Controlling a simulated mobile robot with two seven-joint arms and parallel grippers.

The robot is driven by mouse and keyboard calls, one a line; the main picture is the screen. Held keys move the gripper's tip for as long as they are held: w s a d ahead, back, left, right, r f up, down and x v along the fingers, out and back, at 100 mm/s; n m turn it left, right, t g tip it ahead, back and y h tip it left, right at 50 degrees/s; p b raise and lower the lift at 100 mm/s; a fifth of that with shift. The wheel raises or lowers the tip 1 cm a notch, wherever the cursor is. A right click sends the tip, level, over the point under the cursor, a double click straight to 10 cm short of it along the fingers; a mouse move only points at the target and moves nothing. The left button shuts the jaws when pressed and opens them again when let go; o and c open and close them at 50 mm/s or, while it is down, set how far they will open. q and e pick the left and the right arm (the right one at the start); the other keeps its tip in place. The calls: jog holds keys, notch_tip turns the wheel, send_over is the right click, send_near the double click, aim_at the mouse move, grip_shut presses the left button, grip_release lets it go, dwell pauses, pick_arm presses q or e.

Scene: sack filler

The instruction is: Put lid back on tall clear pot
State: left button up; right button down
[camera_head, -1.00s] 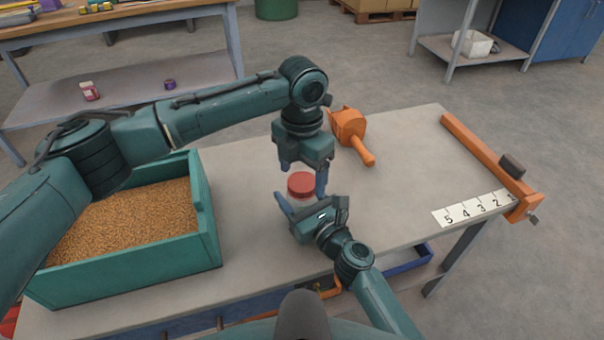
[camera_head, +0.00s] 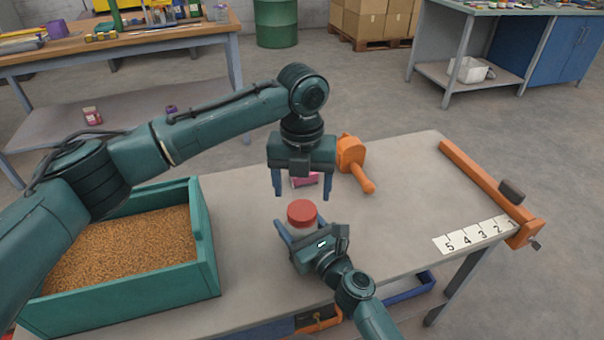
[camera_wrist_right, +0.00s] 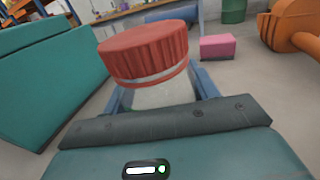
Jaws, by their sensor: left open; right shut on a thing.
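The clear pot (camera_head: 302,229) stands on the bench with a red lid (camera_head: 302,211) on its top. In the right wrist view the ribbed red lid (camera_wrist_right: 146,52) sits over a pale rim, with the clear pot body (camera_wrist_right: 163,92) below it. My right gripper (camera_head: 301,238) is shut on the pot from the near side, its blue fingers around the body. My left gripper (camera_head: 302,191) is open and empty, pointing down above and behind the lid, clear of it. Much of the pot's body is hidden by the lid and right gripper.
A pink block (camera_head: 305,180) lies behind the pot, partly hidden by my left gripper. An orange scoop-like tool (camera_head: 352,158) lies farther back. A green grain bin (camera_head: 208,235) stands left. An orange bar (camera_head: 480,172) and number strip (camera_head: 470,236) are right. Bench between is clear.

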pick_arm(q)
jog(key=n, duration=0.4)
jog(key=shift+r+n, duration=0.1)
jog(key=shift+n, duration=0.2)
jog(key=n, duration=0.4)
jog(key=shift+r, duration=0.15)
jog(key=n, duration=0.6)
jog(key=shift+r+n, duration=0.2)
jog(key=shift+n, duration=0.2)
jog(key=n, duration=0.6)
jog(key=shift+r+n, duration=0.2)
jog(key=shift+n, duration=0.1)
jog(key=n, duration=0.6)
jog(key=shift+r, duration=0.2)
jog(key=n, duration=0.4)
jog(key=shift+r+n, duration=0.15)
jog(key=shift+n, duration=0.25)
jog(key=n, duration=0.4)
jog(key=shift+r, duration=0.1)
jog(key=n, duration=0.4)
jog(key=shift+r, duration=0.15)
jog(key=n, duration=0.4)
jog(key=shift+r+n, duration=0.1)
jog(key=shift+n, duration=0.3)
